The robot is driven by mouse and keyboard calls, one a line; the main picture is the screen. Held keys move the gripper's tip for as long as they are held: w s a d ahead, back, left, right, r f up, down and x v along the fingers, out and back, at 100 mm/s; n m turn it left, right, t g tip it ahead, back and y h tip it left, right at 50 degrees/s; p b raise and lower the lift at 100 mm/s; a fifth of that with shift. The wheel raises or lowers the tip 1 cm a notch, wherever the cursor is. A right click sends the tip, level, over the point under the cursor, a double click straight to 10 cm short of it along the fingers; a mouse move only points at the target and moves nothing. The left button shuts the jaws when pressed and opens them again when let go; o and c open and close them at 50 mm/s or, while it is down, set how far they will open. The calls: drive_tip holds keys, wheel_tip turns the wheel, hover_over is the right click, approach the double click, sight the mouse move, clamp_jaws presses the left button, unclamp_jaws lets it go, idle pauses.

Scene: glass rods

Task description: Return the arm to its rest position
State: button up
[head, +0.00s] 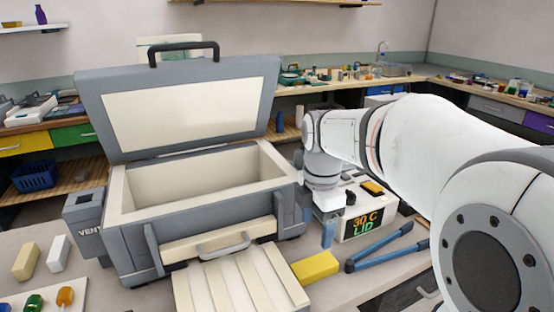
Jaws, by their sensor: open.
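My arm comes in from the right, and its wrist hangs over the bench beside the right side of a grey box oven (130,245). My gripper (318,226) points down there, with its two blue fingers apart and nothing seen between them. It is just left of a control unit (384,220) whose display reads "30 C LID". The oven's lid (180,105) stands open and its pale inside looks empty from here. No glass rod can be made out.
Blue-handled tongs (385,250) and a yellow block (315,267) lie in front of the control unit. A ribbed pale tray (240,285) sits before the oven. A vent box (86,213) stands left. Small blocks (58,253) and coloured pieces (34,303) lie front left.

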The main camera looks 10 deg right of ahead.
drive_tip(key=s+d+r+m+t+p, duration=0.1)
drive_tip(key=s+m+t+p, duration=0.1)
drive_tip(key=s+m+p, duration=0.5)
drive_tip(key=s+m, duration=0.6)
drive_tip(key=m, duration=0.8)
drive_tip(key=shift+s+r+t, duration=0.15)
drive_tip(key=shift+s+t, duration=0.05)
drive_tip(key=shift+t, duration=0.1)
drive_tip(key=shift+d, duration=0.1)
drive_tip(key=shift+c, duration=0.6)
